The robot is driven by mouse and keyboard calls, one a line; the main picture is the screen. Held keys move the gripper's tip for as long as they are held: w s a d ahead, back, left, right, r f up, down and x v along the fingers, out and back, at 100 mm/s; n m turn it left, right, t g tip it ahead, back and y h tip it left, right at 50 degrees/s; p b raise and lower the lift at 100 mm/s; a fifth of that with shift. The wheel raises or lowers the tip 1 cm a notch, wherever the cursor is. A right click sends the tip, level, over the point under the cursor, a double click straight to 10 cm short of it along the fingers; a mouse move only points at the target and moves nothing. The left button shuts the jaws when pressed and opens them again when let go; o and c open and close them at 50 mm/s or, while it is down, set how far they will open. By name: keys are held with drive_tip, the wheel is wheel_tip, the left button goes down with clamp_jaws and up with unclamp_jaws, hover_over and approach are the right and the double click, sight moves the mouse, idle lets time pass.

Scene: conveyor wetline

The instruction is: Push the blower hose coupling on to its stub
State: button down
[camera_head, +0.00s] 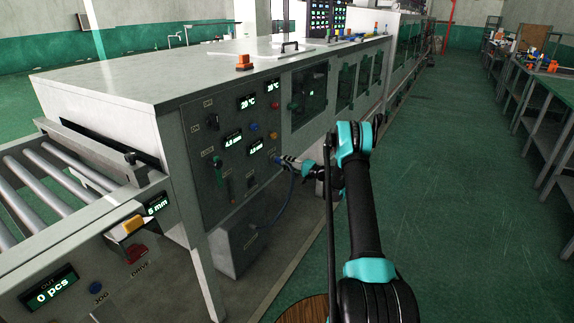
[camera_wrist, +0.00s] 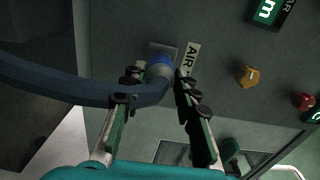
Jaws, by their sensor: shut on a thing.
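The coupling faces a small grey plate (camera_wrist: 158,48) on the panel, beside an "AIR" label (camera_wrist: 191,60). The stub is hidden behind the coupling, and I cannot tell how far the two overlap. The dark blue hose (camera_wrist: 60,82) curves off to the left from the coupling. In the head view my gripper (camera_head: 290,162) is at the panel, and the hose (camera_head: 284,205) hangs down below it.
The panel (camera_head: 207,170) carries displays, knobs and switches close by; an orange knob (camera_wrist: 248,76) and a red knob (camera_wrist: 303,101) are right of the coupling. A grey box (camera_head: 240,243) stands below the panel. Rollers (camera_head: 60,172) are at left. The green floor (camera_head: 450,180) at right is clear.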

drive_tip(key=c, duration=1.1)
unclamp_jaws()
drive_tip(key=shift+o, duration=0.2)
drive_tip(key=v, duration=1.2)
